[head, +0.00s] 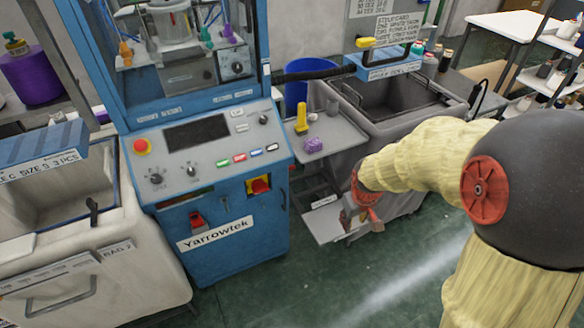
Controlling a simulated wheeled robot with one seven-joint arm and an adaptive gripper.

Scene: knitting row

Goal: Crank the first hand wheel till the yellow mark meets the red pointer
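My arm reaches in from the right, and my gripper (349,218) hangs low in front of a grey cart, to the right of the blue Yarrowtek machine (240,245). The gripper is small and partly hidden by its own wrist, so I cannot tell whether it is open or shut. I cannot make out a hand wheel, a yellow mark on one, or a red pointer. The machine's front has a red rotary switch on a yellow plate (260,186) and a red padlock-like part (196,221). My gripper is apart from both.
A shelf cart (335,135) beside the machine holds a yellow object (302,118) and a purple lump (313,145). A grey bin (425,110) stands behind my arm, and a pale bin (150,260) at left. Green floor (300,290) is clear in front.

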